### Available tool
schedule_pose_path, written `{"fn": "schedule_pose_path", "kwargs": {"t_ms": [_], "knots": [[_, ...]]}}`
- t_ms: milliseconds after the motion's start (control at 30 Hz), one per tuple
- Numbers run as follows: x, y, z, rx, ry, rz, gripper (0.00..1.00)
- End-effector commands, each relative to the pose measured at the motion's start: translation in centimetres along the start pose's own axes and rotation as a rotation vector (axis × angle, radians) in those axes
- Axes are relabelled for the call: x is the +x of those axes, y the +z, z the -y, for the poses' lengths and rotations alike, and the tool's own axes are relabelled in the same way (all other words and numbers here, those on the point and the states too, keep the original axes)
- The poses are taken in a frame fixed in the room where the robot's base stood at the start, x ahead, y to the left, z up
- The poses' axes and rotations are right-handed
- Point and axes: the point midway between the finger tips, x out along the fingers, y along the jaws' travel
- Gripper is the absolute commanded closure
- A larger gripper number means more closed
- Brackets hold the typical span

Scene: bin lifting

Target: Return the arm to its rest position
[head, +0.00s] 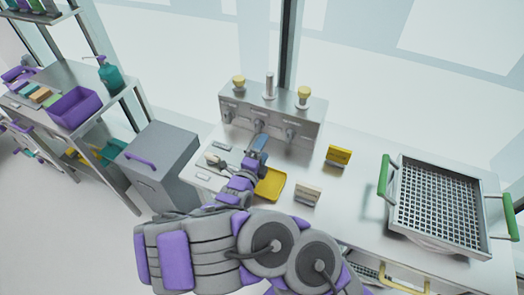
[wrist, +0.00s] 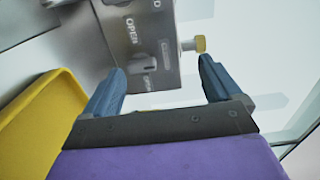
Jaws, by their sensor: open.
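My gripper (head: 258,150) is stretched out over the white counter, in front of the grey metal box with taps or knobs (head: 270,115). In the wrist view my gripper (wrist: 162,78) has its two blue fingers spread apart with nothing between them. Beyond the fingers the grey box (wrist: 140,50) shows "OPEN" lettering, a knob and a yellow-tipped part. I cannot tell the exact gap between the fingertips and the box. My grey and purple arm covers part of the counter in the head view.
A yellow tray (head: 270,185) lies beside my arm, also at the wrist view's left (wrist: 35,125). A yellow block (head: 338,157) and a beige block (head: 307,194) stand to its right. A mesh basket with green handles (head: 436,207) sits at right. A grey bin (head: 160,165) stands left.

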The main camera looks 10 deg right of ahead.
Motion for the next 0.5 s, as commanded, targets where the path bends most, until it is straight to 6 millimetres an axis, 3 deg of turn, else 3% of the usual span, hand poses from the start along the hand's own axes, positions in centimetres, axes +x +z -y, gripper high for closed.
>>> {"fn": "schedule_pose_path", "kwargs": {"t_ms": [500], "knots": [[-0.73, -0.51, 0.06, 0.0, 0.0, 0.0, 0.08]]}}
